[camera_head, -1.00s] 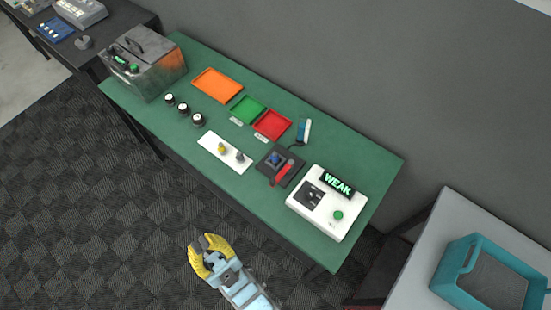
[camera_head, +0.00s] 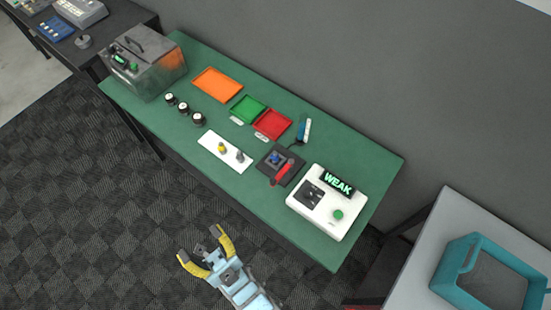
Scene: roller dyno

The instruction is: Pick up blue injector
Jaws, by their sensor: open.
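A small blue part (camera_head: 275,157), which looks like the blue injector, sits in a dark square fixture (camera_head: 266,172) on the green table. A red lever (camera_head: 283,172) lies beside it on the same fixture. A white plate (camera_head: 209,139) to the left holds a yellow injector-like part (camera_head: 222,147) and a grey one (camera_head: 239,156). My gripper (camera_head: 198,243) has yellow fingers spread wide, with nothing between them. It is in front of the table's near edge, apart from the fixture and below left of it in the picture.
A white tester (camera_head: 318,219) with a lit "WEAK" display (camera_head: 339,183) stands right of the fixture. Green (camera_head: 248,108), red (camera_head: 272,124) and orange (camera_head: 217,84) trays lie behind. A blue-and-white tool (camera_head: 304,130) stands near the back edge. A metal box (camera_head: 150,72) is at far left.

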